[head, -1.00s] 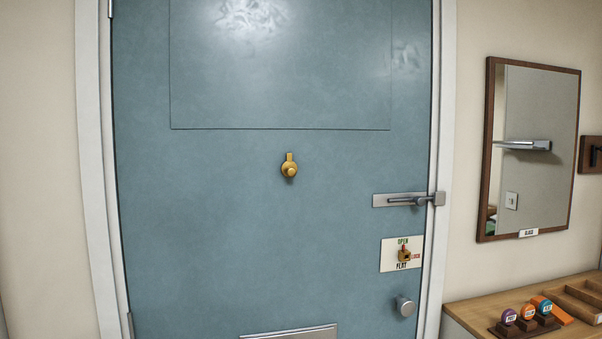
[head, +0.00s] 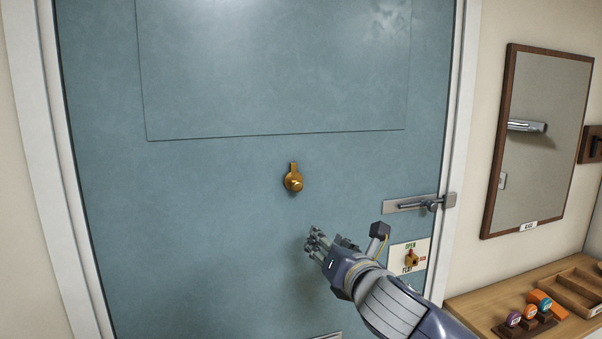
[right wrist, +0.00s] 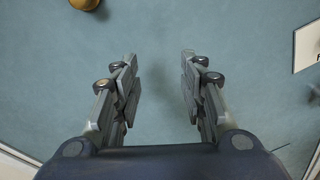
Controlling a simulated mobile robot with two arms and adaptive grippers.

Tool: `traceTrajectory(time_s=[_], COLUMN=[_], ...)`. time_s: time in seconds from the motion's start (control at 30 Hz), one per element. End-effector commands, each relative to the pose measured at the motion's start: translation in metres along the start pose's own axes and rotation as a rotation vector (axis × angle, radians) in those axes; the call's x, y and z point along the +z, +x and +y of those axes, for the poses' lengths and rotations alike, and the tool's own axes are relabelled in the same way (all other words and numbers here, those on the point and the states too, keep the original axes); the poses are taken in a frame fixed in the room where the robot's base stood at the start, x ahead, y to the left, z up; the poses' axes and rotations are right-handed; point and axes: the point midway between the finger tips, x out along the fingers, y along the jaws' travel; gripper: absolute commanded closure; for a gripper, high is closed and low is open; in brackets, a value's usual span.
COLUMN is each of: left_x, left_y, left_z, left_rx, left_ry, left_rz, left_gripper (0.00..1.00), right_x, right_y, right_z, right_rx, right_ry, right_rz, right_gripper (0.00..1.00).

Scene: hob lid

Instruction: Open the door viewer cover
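The brass door viewer cover (head: 293,181) hangs on the blue-grey door (head: 220,220), a round disc with a small knob below a short tab. Its disc hangs down from the tab, and any lens behind it is hidden. My right gripper (head: 312,240) is in front of the door, below and slightly right of the cover, not touching it. In the right wrist view the two fingers (right wrist: 160,85) are apart with nothing between them. Part of the brass cover (right wrist: 88,4) shows at the top left edge there. My left gripper is not in view.
A slide bolt (head: 420,204) and an OPEN/FLAT lock plate (head: 424,250) sit at the door's right side, close to my right arm. A mirror (head: 540,140) hangs on the wall. A wooden shelf (head: 480,308) holds coloured round tags and a tray.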

Motion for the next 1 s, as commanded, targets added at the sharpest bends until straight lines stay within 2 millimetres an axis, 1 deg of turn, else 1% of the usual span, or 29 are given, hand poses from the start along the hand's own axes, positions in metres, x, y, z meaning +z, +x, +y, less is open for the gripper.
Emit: traceTrajectory(time_s=[0.03, 0.1, 0.2, 0.27, 0.33, 0.47, 0.8, 1.0], left_x=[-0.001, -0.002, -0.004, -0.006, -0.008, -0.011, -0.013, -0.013], left_y=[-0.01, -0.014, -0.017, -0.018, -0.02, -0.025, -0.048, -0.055], left_z=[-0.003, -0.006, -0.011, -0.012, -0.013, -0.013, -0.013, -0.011], left_rx=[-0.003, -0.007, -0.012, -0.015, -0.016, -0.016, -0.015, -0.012], left_ry=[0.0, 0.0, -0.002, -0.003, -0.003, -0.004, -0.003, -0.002], left_rz=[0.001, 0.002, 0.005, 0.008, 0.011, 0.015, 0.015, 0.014], left_gripper=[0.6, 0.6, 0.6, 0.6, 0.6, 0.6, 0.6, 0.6], right_x=[0.029, 0.048, 0.062, 0.066, 0.069, 0.071, 0.078, 0.079], right_y=[-0.019, -0.04, -0.059, -0.065, -0.067, -0.054, 0.005, 0.028], right_z=[0.025, 0.046, 0.063, 0.068, 0.072, 0.074, 0.08, 0.082], right_rx=[0.029, 0.05, 0.066, 0.069, 0.071, 0.071, 0.072, 0.073], right_ry=[-0.118, -0.25, -0.376, -0.419, -0.442, -0.446, -0.442, -0.443], right_rz=[-0.035, -0.068, -0.1, -0.109, -0.115, -0.115, -0.114, -0.116], right_gripper=[0.61, 0.61, 0.61, 0.61, 0.61, 0.61, 0.61, 0.61])
